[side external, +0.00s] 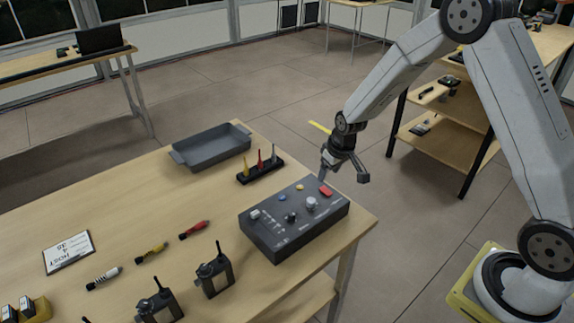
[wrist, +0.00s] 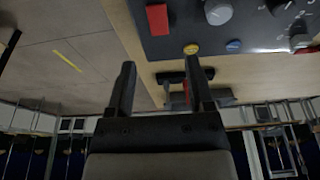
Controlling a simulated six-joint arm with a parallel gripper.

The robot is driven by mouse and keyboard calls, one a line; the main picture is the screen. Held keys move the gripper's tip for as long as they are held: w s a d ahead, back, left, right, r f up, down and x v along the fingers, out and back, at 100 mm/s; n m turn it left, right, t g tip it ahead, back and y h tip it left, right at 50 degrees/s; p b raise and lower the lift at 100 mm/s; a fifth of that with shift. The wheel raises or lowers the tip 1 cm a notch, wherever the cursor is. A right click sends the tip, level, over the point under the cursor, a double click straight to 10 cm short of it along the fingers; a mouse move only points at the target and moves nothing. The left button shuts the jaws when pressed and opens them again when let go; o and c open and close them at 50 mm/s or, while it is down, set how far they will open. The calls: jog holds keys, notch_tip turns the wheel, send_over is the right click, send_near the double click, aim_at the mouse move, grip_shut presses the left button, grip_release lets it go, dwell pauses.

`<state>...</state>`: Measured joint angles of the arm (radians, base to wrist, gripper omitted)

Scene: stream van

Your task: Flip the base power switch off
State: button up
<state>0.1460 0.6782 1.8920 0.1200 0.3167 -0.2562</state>
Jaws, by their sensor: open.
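A dark grey control box (side external: 275,238) sits near the right end of the wooden table. On its top are a red rectangular control (side external: 326,191), a grey knob (side external: 311,203), yellow and blue buttons, a black knob (side external: 291,217) and a pale switch-like part (side external: 255,214). The labels are too small to read, so I cannot tell which control is the base power switch. My gripper (side external: 345,177) is open and empty beside the box's far right corner. The wrist view shows the red control (wrist: 157,19) and yellow button (wrist: 191,49) beyond my open fingers (wrist: 160,64).
A grey tray (side external: 212,150) and a black holder (side external: 260,173) with coloured tools stand behind the box. Floor is open beyond the table; a shelf unit (side external: 440,128) stands behind my arm.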

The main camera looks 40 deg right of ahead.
jog(key=shift+v, duration=1.05)
jog(key=shift+s, duration=0.1)
jog(key=s+a+r, duration=0.3)
jog(key=s, duration=0.6)
jog(key=s+a+r, duration=0.3)
jog(key=s+r, duration=0.1)
jog(key=s, duration=0.5)
jog(key=shift+s+a, duration=0.15)
jog(key=shift+s, duration=0.05)
